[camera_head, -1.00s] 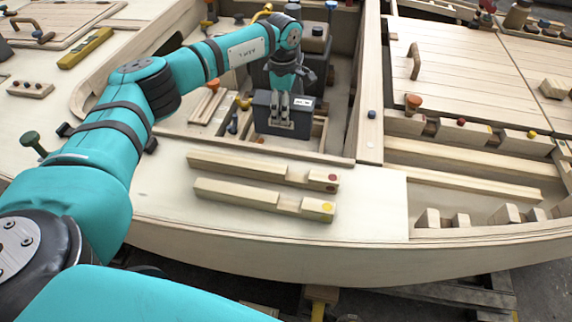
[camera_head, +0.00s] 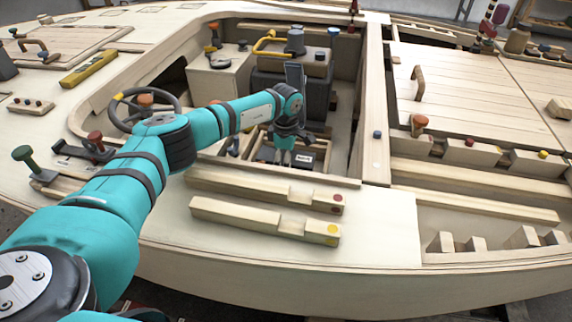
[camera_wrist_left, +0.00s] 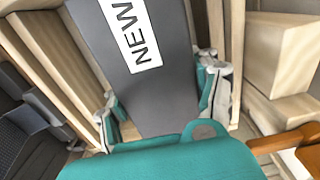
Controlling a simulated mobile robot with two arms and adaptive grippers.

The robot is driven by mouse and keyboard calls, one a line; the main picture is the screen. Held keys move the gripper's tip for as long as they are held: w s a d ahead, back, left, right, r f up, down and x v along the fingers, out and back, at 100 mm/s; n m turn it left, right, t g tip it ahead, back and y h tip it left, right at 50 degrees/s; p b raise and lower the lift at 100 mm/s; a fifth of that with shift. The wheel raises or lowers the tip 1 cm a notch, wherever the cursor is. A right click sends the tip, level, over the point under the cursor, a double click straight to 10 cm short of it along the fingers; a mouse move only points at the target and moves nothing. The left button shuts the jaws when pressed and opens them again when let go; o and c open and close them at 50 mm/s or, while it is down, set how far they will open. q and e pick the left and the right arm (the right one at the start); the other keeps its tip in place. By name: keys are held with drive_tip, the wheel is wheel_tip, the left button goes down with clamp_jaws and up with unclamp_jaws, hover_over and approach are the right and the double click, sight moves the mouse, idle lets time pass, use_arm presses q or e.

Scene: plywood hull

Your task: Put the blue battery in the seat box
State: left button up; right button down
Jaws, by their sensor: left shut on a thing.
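The battery (camera_wrist_left: 150,97) is dark blue-grey with a white "NEW" label in the left wrist view. My left gripper (camera_wrist_left: 157,105) is shut on it, with a finger on each side. In the head view, my left gripper (camera_head: 284,157) points down into the wooden-walled seat box (camera_head: 326,158) in the cockpit. The battery's top (camera_head: 303,161) shows low between the box's walls. Pale wooden walls stand close on both sides of it in the wrist view. Its underside is hidden, so I cannot tell whether it rests on the floor. My right gripper is out of view.
Two notched wooden bars (camera_head: 265,220) lie on the deck in front of the box. A steering wheel (camera_head: 145,108) is left of it. A dark engine-like block (camera_head: 300,90) stands behind it. A wooden post (camera_head: 376,100) rises to the right.

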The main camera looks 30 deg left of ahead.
use_arm(q)
drive_tip(key=shift+f, duration=0.2)
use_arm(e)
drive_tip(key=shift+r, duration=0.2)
use_arm(q)
drive_tip(key=o, duration=1.7)
drive_tip(key=shift+o, duration=0.2)
drive_tip(key=shift+r, duration=0.1)
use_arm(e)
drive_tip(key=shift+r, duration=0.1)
use_arm(q)
wheel_tip(320, 180, up, 12)
drive_tip(key=shift+p, duration=0.9)
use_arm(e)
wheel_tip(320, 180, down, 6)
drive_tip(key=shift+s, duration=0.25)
